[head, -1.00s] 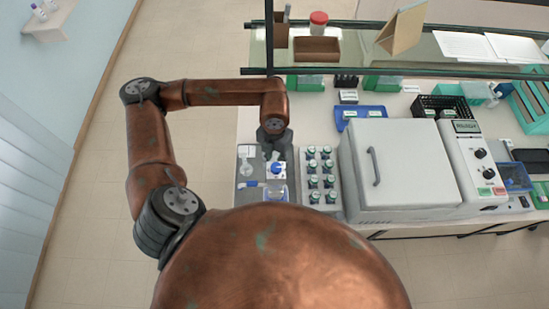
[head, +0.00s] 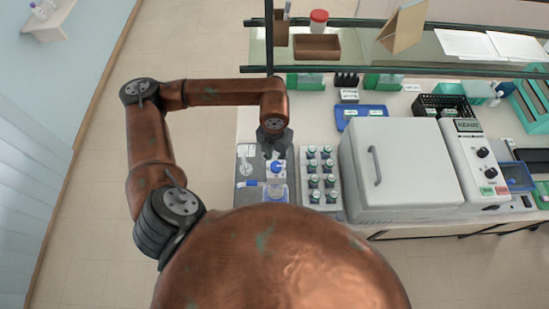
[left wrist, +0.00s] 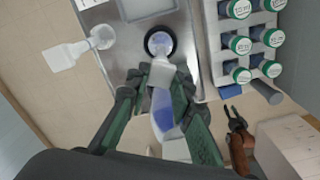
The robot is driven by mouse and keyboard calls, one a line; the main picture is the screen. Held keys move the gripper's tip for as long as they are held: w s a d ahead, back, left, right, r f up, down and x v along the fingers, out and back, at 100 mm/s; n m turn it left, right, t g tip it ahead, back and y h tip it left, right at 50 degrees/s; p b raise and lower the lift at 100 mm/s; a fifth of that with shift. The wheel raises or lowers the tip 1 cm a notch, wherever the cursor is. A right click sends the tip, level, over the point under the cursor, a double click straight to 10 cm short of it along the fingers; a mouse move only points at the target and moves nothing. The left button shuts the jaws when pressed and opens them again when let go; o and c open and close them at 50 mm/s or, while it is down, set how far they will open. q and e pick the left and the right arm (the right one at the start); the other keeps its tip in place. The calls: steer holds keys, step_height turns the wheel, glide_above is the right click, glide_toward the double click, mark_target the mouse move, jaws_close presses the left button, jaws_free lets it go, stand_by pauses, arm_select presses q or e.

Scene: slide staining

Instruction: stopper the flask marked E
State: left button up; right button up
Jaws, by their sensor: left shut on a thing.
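My left gripper (left wrist: 158,78) is shut on a pale translucent piece with a blue lower part (left wrist: 165,112). I cannot tell whether this piece is the stopper or the neck of a flask. Just beyond the fingertips in the left wrist view is a round mouth with a black rim (left wrist: 160,42). No letter E is readable on anything here. In the head view my left gripper (head: 275,155) points down over the grey tray (head: 241,200), close to a small blue-topped item (head: 276,167). A clear vessel with blue in it (head: 277,193) stands nearer me.
A rack of capped bottles (head: 320,178) stands close to the right of the tray, with a large white cabinet (head: 400,165) beyond it. A shelf (head: 350,49) runs along the back.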

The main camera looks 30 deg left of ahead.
arm_select(q)
steer(key=shift+f+b, duration=0.25)
steer(key=shift+b, duration=0.25)
stand_by(0.6)
stand_by(0.3)
steer(key=o, duration=0.8)
steer(key=shift+o, duration=0.2)
steer(key=o, duration=0.4)
steer(key=shift+r, duration=0.15)
steer(key=shift+r+p, duration=1.1)
steer(key=shift+r, duration=1.8)
